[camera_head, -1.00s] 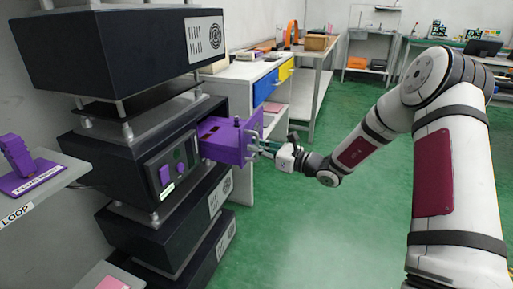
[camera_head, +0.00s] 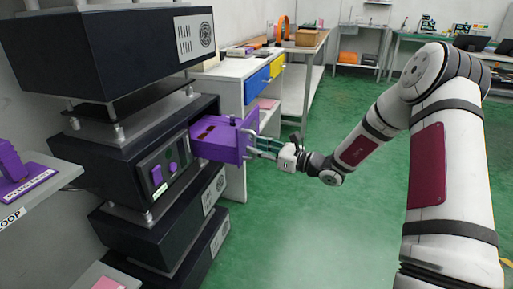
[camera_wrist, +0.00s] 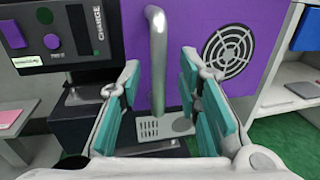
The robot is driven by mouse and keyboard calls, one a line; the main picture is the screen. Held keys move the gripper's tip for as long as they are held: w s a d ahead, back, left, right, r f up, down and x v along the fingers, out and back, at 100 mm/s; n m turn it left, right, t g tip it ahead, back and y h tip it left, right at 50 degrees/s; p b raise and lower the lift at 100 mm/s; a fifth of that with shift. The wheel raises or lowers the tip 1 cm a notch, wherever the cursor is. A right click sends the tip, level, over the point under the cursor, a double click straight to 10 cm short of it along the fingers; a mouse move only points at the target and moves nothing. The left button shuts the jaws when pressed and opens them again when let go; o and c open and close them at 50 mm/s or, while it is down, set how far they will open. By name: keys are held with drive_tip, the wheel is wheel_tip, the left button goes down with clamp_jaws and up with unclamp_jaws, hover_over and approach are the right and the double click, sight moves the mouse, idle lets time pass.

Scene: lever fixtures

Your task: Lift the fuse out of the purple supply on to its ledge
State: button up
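The purple supply is a black unit (camera_head: 120,178) with purple controls, in a stack of black boxes. Its purple drawer (camera_head: 216,143) stands out of the front, with dark slots on top. The upright grey bar handle (camera_wrist: 158,60) is on the drawer's purple front. My gripper (camera_head: 263,147) is at this front. In the wrist view its teal-padded fingers (camera_wrist: 160,105) stand apart on either side of the handle, with visible gaps. I cannot make out a fuse inside the drawer. A purple piece on a labelled stand (camera_head: 18,170) is on the left shelf; I cannot tell whether it is the fuse.
A grey shelf (camera_head: 62,178) juts out at left, and a pink item (camera_head: 108,283) lies lower down. A white cabinet with blue and yellow drawers (camera_head: 257,84) stands behind the purple drawer. The green floor (camera_head: 300,235) right of the stack is clear.

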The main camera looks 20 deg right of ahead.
drive_tip(key=v, duration=1.1)
drive_tip(key=shift+s+d, duration=0.1)
